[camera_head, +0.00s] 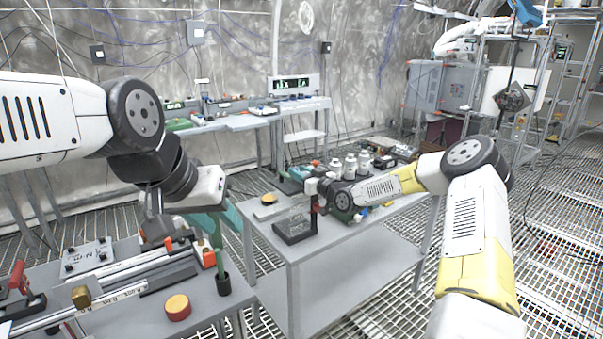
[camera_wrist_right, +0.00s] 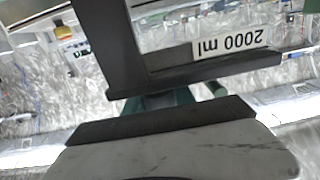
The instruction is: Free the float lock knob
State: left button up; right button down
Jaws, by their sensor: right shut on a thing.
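I cannot pick out the float lock knob for certain in either view. A dark stand (camera_head: 296,229) with a clear pane and an upright post with a red part stands on the middle table. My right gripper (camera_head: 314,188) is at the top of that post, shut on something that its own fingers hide. In the right wrist view, a dark frame (camera_wrist_right: 205,75) carries an upside-down "2000 ml" label (camera_wrist_right: 229,47) close to the gripper. My left gripper (camera_head: 155,225) points down over the left bench, apart from the stand; its finger gap is not clear.
The left bench (camera_head: 135,318) holds an orange round knob (camera_head: 178,306), rails and a dark cup (camera_head: 222,284). A yellow round piece (camera_head: 268,199) and several white bottles stand on the middle table (camera_head: 345,240). Its front part is clear. Grated floor lies around.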

jog(key=shift+s+a+n+g+y, duration=0.1)
jog(key=shift+s+n+g+y, duration=0.05)
jog(key=shift+n+g+y, duration=0.55)
jog(key=shift+s+a+n+g+y, duration=0.1)
jog(key=shift+n+g+y, duration=0.5)
jog(key=shift+g+y, duration=0.4)
jog(key=c, duration=1.1)
grip_release()
jog(key=shift+s, duration=0.1)
jog(key=shift+o, duration=0.2)
jog(key=v, duration=0.7)
jog(key=shift+s+d, duration=0.2)
jog(key=shift+d, duration=0.1)
jog(key=shift+r, duration=0.1)
